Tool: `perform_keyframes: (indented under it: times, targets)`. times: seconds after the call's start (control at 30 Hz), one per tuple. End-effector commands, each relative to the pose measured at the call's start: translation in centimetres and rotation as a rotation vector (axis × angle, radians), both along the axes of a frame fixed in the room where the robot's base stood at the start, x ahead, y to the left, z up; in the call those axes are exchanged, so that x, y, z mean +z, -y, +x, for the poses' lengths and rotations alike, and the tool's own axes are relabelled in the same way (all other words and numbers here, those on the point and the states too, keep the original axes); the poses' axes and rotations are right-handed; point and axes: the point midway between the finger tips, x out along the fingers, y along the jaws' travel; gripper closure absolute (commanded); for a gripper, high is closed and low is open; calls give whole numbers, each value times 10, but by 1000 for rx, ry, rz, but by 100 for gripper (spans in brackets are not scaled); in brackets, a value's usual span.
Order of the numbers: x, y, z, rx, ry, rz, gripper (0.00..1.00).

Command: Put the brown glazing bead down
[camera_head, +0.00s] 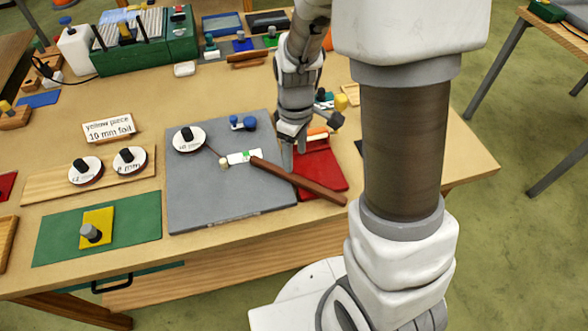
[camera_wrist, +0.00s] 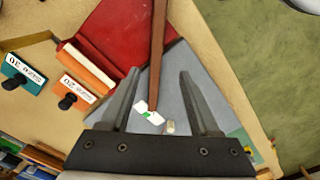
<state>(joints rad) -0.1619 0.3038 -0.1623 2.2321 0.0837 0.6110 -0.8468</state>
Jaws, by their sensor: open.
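The brown glazing bead (camera_head: 305,183) is a long, thin stick. It lies slantwise from the grey board (camera_head: 225,205) across to the red tray (camera_head: 325,168), and its right end reaches past the tray's near edge. My gripper (camera_head: 288,162) points down just behind the bead's middle. In the wrist view my gripper (camera_wrist: 159,72) is open. The bead (camera_wrist: 157,50) shows between the two fingers in the picture, with room on both sides. I cannot tell how high the fingertips are above it, or whether the bead rests flat.
A small white and green piece (camera_head: 243,157) and a pale peg (camera_head: 223,162) are by the bead's left end. A round white weight (camera_head: 189,140) sits on the grey board. Orange (camera_wrist: 85,67) and teal (camera_wrist: 22,75) blocks stand beside the red tray. The front table edge is close.

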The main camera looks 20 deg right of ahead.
Motion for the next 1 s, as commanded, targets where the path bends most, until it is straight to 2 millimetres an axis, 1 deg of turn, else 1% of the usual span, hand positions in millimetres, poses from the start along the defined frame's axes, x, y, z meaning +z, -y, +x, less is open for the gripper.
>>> perform_keyframes:
  times: [0.03, 0.1, 0.2, 0.47, 0.7, 0.8, 1.0]
  targets:
    - [-11, 0, -1, 1, -6, -1, 38]
    - [-22, 1, -1, 0, -4, -1, 38]
    - [-33, 1, -1, 0, -3, 0, 38]
    - [-47, 2, 0, -2, -3, 0, 38]
    - [-76, 5, 4, 0, -4, -1, 38]
    - [-86, 5, 4, 0, -1, 0, 38]
    - [-91, 5, 4, 0, 0, 0, 38]
